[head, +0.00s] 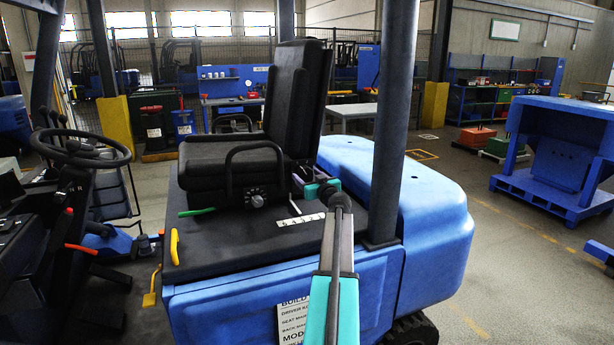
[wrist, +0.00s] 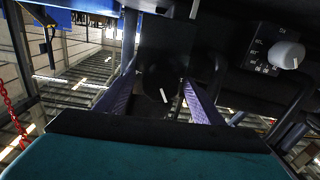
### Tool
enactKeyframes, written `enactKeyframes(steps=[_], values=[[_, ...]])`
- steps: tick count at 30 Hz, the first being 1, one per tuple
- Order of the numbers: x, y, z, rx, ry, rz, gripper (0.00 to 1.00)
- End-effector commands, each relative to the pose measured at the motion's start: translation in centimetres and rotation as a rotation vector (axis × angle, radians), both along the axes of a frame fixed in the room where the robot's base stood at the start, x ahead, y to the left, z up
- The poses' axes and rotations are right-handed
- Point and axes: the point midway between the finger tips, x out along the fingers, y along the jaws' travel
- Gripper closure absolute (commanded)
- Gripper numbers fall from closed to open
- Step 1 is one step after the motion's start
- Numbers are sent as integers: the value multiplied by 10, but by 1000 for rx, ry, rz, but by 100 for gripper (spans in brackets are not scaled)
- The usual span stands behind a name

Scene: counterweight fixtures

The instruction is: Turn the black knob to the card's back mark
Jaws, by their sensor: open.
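The black knob (wrist: 158,78) shows in the wrist view as a dark round shape with a white pointer line, under the dark seat. My gripper (wrist: 160,76) is open, with one purple finger on each side of the knob; I cannot tell whether they touch it. In the head view my gripper (head: 303,182) is beside the right side of the black seat (head: 225,160), and the black knob is hidden there. The white card (head: 292,322) is on the blue truck body, with lines for driver, seat mark and back mark. My arm hides its right part, so the values cannot be read.
A grey knob (wrist: 288,55) with a printed scale is close by on the right in the wrist view. A dark post (head: 394,120) stands just right of my arm. A white marked strip (head: 301,220) lies on the deck.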

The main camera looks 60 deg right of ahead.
Motion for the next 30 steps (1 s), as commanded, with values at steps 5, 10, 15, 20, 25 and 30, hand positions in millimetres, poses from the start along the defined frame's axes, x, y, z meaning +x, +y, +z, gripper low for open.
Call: enactKeyframes(steps=[5,10,15,20,25,30], values=[[2,-1,0,0,0,0,38],[2,-1,0,0,0,1,38],[3,1,0,0,0,2,64],[4,1,0,0,0,3,79],[4,1,-1,4,-4,3,79],[4,1,-2,25,-20,4,79]])
